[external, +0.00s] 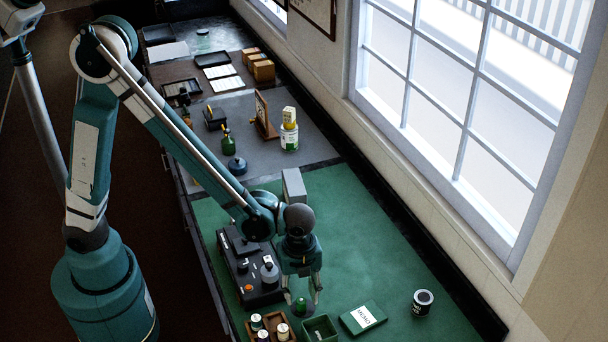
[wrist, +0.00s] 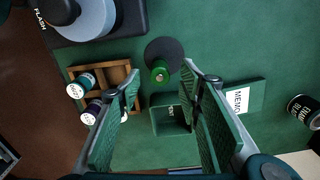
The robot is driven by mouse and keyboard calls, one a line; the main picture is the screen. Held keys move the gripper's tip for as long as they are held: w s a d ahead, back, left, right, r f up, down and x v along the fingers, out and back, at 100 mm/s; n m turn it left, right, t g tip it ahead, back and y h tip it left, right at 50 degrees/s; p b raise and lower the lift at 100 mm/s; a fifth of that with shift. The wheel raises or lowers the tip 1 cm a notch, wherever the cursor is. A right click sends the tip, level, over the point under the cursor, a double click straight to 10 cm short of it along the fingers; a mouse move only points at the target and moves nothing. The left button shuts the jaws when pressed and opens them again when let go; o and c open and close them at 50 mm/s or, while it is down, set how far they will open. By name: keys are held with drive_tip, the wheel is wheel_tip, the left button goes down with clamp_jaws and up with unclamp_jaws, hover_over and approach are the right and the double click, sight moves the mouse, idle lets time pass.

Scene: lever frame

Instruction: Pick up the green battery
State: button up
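A small bright green cylinder, which looks like the green battery (external: 300,304), stands upright on a dark round disc. In the wrist view the green battery (wrist: 160,72) shows from above, on the dark disc (wrist: 171,48). My gripper (external: 303,290) points down over it in the external view. In the wrist view my gripper (wrist: 160,80) is open, with one finger on each side of the battery's place in the picture and nothing between them. I cannot tell the exact height of the fingertips above it.
A wooden tray (wrist: 118,75) with small labelled cylinders stands left of the disc. A green open box (wrist: 170,127) and a green memo pad (external: 362,318) lie near. A black device (external: 250,265) sits behind left.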

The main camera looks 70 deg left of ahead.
sight(301, 300)
drive_tip(key=shift+f, duration=0.25)
drive_tip(key=shift+f, duration=2.55)
drive_tip(key=shift+c, duration=0.7)
drive_tip(key=c, duration=0.8)
